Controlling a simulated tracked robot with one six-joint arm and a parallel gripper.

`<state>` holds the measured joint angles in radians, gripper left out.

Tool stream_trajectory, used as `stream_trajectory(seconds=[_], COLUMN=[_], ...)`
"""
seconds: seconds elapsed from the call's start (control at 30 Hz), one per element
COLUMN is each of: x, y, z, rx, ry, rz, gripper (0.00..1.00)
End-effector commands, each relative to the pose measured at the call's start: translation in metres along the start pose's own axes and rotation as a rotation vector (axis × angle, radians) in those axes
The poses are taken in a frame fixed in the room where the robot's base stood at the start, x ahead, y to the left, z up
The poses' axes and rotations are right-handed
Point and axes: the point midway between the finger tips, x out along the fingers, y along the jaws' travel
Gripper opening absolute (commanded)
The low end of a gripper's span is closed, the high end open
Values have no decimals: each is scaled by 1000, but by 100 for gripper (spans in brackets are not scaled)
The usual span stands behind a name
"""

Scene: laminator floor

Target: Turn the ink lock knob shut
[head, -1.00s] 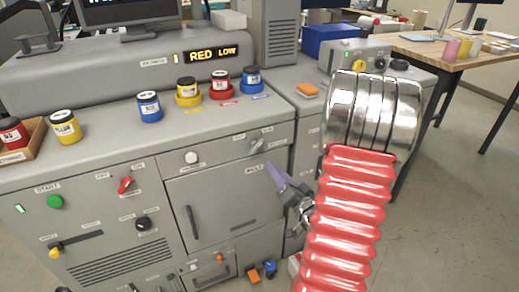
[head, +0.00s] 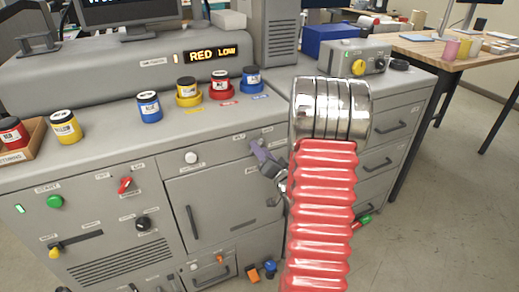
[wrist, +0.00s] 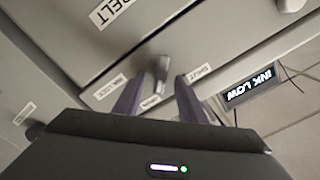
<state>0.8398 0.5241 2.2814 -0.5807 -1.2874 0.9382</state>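The ink lock knob (wrist: 161,70) is a small grey lever on the grey cabinet front. In the wrist view it stands between labels reading INK LOCK and SHUT, its lower end near a partly hidden label that seems to read OPEN. My gripper (wrist: 161,80) is open, with one purple finger on each side of the knob. I see gaps beside the knob and no clear contact. In the head view my gripper (head: 258,153) is at the upper right of the cabinet front and covers the knob.
The cabinet top holds several ink jars, including a blue jar (head: 149,105) and a red jar (head: 221,83). A display (head: 211,54) reads RED LOW. A white knob (head: 191,157) sits left of my gripper. Open floor (head: 430,220) lies to the right.

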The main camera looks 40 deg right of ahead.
Motion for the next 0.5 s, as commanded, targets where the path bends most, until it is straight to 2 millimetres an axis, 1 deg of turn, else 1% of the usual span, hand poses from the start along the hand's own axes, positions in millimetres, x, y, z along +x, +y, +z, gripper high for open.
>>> stream_trajectory(seconds=[0.03,0.17,0.47,0.5], x=[6,13,15,15], y=[0,0,0,0], z=[1,1,0,0], rx=[0,1,1,1], ry=[-2,-2,0,0], rz=[-1,0,1,1], gripper=[37,37,37,35])
